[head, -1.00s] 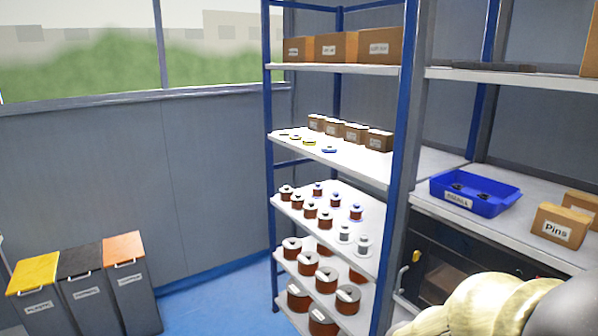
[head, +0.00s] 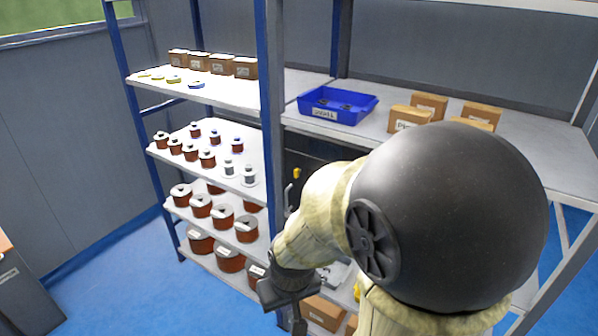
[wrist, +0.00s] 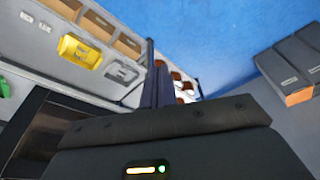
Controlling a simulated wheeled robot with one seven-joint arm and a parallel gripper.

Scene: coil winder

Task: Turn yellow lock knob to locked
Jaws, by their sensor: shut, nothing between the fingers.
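The yellow lock knob (head: 297,173) shows as a small yellow spot on the dark front below the right-hand shelf, just above my arm in the head view. It is too small there to read its position. My gripper (head: 298,322) is low in the head view, below and apart from the knob, partly cut by the bottom edge. In the wrist view my gripper's dark fingers (wrist: 158,84) are together with nothing between them. I cannot make out the knob in the wrist view.
A blue bin (head: 335,106) and cardboard boxes (head: 428,106) stand on the shelf above the knob. Left of it, a rack holds copper spools (head: 222,215). A yellow bin (wrist: 80,48) shows in the wrist view. My arm hides much of the lower front.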

